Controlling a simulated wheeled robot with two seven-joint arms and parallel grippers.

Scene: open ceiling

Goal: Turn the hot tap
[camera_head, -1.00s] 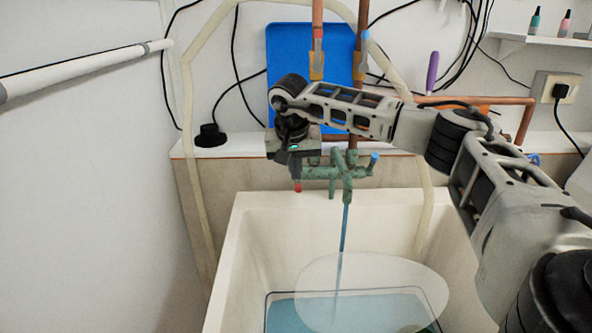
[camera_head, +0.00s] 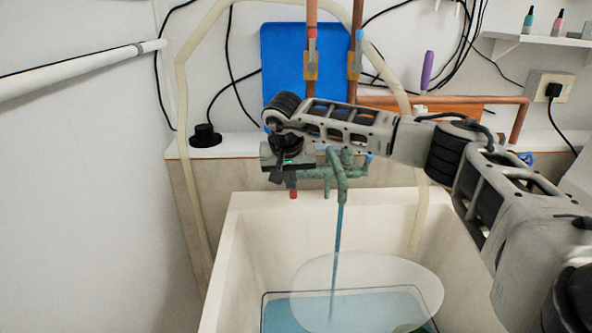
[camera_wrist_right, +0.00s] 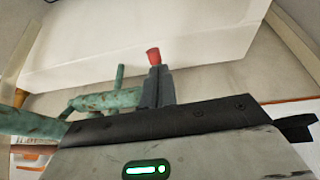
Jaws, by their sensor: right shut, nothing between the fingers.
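The green, worn tap (camera_head: 338,175) stands over the back of the sink, and a thin blue stream (camera_head: 338,235) falls from its spout. The hot tap's red tip (camera_head: 293,194) points down at the left end. It also shows in the right wrist view (camera_wrist_right: 153,56). The blue tip (camera_head: 368,157) is at the right end. My right gripper (camera_head: 289,178) is shut and empty, over the tap's left end. In the wrist view its dark fingers (camera_wrist_right: 157,88) are right by the red tip; contact is unclear. They hide part of the handle. My left gripper is not in view.
The white sink (camera_head: 236,250) holds blue water and a pale translucent disc (camera_head: 370,285). Copper pipes (camera_head: 312,90) and a blue board (camera_head: 285,65) stand behind the tap. A pale hose (camera_head: 188,190) loops at the left. A shelf (camera_head: 545,42) and socket (camera_head: 550,86) are at upper right.

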